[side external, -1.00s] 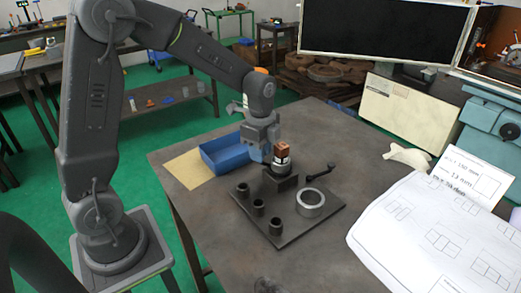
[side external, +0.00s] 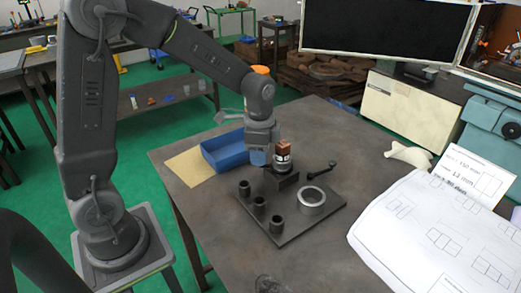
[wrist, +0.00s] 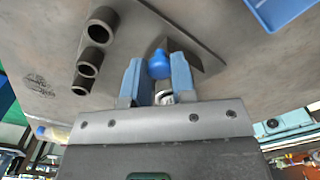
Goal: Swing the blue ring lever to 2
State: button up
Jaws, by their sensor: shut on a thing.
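The indexing chuck stands on a dark base plate (side external: 290,228), with a brown block (side external: 284,148) on top and a white marked band (side external: 283,159) below it. The band's figures are too small to read. My gripper (side external: 259,158) is low at the left side of the chuck. In the wrist view, my gripper (wrist: 158,82) has its two blue-grey fingers on either side of the blue ring lever's round knob (wrist: 159,65) and is shut on it. The chuck body is mostly hidden behind the fingers there. The lever's position against the numbers cannot be read.
A black-handled lever (side external: 320,170) sticks out right of the chuck. Several dark sleeves (side external: 260,205) and a grey ring (side external: 311,200) stand on the plate. Paper drawings (side external: 430,235) cover the table's right side.

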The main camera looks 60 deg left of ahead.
jog(key=n, duration=0.1)
jog(key=d+n, duration=0.1)
jog(key=shift+s+d+n, duration=0.2)
jog(key=shift+s+n, duration=0.15)
jog(key=shift+n, duration=0.05)
jog(key=d+n, duration=0.1)
jog(key=n, duration=0.2)
jog(key=shift+s+d+n, duration=0.2)
jog(key=shift+d+n, duration=0.1)
jog(key=shift+d, duration=0.05)
jog(key=n, duration=0.1)
jog(key=d+n, duration=0.1)
jog(key=n, duration=0.1)
jog(key=shift+d, duration=0.3)
jog(key=shift+w+d+n, duration=0.15)
jog(key=shift+d+n, duration=0.2)
jog(key=shift+n, duration=0.45)
jog(key=shift+w+d+n, duration=0.15)
jog(key=shift+d+n, duration=0.15)
jog(key=shift+n, duration=0.5)
jog(key=o, duration=0.9)
jog(key=shift+r, duration=0.1)
